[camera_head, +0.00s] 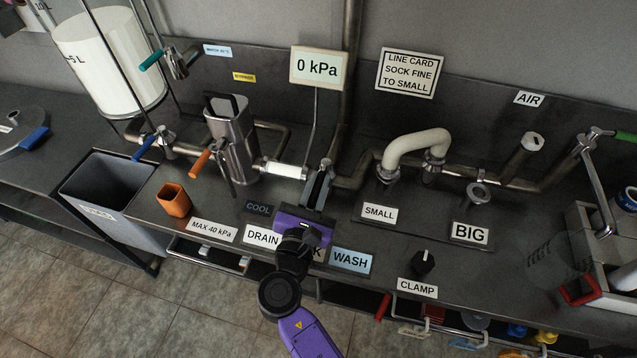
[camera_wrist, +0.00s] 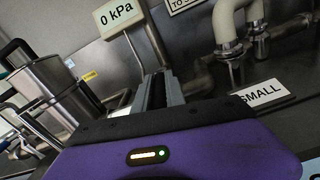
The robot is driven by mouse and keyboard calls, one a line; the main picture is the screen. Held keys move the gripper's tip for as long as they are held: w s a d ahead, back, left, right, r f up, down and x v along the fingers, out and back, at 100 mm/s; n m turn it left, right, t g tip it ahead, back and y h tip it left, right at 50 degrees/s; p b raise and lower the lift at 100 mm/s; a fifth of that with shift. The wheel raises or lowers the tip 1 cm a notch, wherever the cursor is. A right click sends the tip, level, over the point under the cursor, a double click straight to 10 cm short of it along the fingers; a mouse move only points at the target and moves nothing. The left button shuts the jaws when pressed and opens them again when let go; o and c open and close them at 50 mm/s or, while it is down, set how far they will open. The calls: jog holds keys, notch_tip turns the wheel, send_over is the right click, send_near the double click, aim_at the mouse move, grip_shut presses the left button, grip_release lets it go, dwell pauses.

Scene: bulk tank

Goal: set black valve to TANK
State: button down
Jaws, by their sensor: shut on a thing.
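My gripper (camera_head: 318,186) reaches over the counter at the pipe, behind the row of labels. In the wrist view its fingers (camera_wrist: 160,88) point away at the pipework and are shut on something. This is most likely the black valve's handle, but the fingers and purple gripper body hide it, so its angle cannot be read. In front of the gripper are the DRAIN label (camera_head: 262,236), a middle label of which only a final K (camera_head: 317,253) shows, and the blue WASH label (camera_head: 350,260). The gauge sign (camera_head: 318,67) reads 0 kPa.
A steel jug (camera_head: 232,140) and an orange-handled valve (camera_head: 200,163) stand left of the gripper. An orange cup (camera_head: 174,199) is at the counter's left. A white curved pipe (camera_head: 413,145) rises on the right, behind the SMALL label (camera_head: 380,213). A black CLAMP knob (camera_head: 423,263) is front right.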

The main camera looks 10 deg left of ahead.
jog(key=c, duration=1.4)
grip_release()
jog(key=shift+s, duration=0.1)
jog(key=s, duration=0.7)
jog(key=shift+s+a, duration=0.15)
jog(key=shift+s, duration=0.15)
